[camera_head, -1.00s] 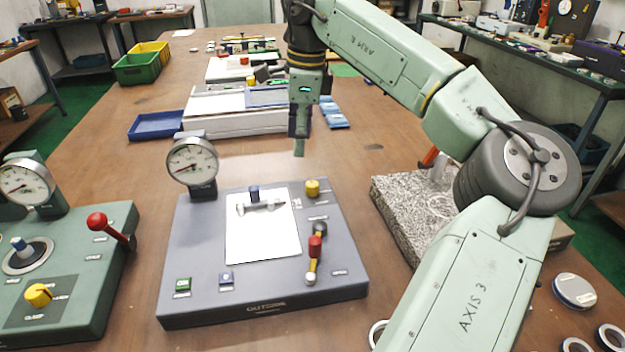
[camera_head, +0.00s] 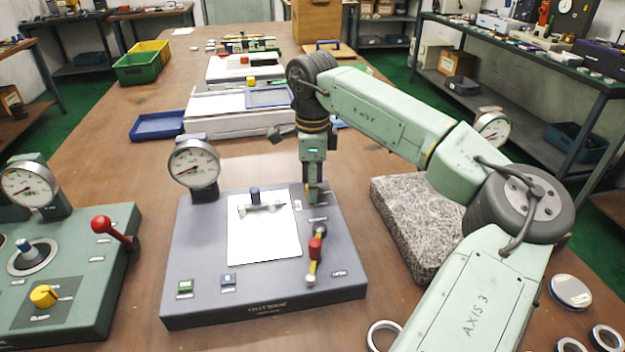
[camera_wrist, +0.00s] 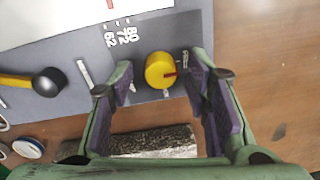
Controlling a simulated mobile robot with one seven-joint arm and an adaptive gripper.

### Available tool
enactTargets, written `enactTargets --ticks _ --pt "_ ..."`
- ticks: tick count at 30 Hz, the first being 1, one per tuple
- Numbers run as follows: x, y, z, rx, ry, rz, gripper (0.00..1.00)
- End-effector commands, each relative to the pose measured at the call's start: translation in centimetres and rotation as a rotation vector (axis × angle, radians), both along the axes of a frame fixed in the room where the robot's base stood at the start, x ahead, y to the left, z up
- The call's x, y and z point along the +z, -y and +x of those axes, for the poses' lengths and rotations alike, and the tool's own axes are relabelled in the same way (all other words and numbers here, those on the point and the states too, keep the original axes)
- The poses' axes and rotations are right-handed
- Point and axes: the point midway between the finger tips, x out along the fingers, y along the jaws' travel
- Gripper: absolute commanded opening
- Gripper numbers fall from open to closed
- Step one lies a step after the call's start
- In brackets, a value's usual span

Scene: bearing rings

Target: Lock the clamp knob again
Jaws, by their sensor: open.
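The yellow clamp knob (camera_wrist: 160,70) with a red mark stands on the top of the grey fixture box (camera_head: 200,290), near its back right corner. In the wrist view it lies between the two fingers of my gripper (camera_wrist: 158,84), with a gap on each side. In the head view my gripper (camera_head: 313,196) points down over that corner and mostly hides the knob. The gripper is open and holds nothing. I cannot tell how far the fingertips reach down beside the knob.
A lever with a red grip (camera_head: 315,247) stands on the same box, in front of the knob. A dial gauge (camera_head: 194,164) rises at its back left. A speckled stone block (camera_head: 415,215) is to the right. A green fixture with another yellow knob (camera_head: 43,296) is at left.

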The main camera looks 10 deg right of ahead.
Motion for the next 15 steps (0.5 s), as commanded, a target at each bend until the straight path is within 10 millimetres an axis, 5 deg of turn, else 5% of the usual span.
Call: enactTargets --ticks 6,15 --pt "-0.01 0.00 0.00 0.000 0.000 0.000 0.43" --pt "0.02 -0.02 0.01 0.000 0.000 0.000 0.23"
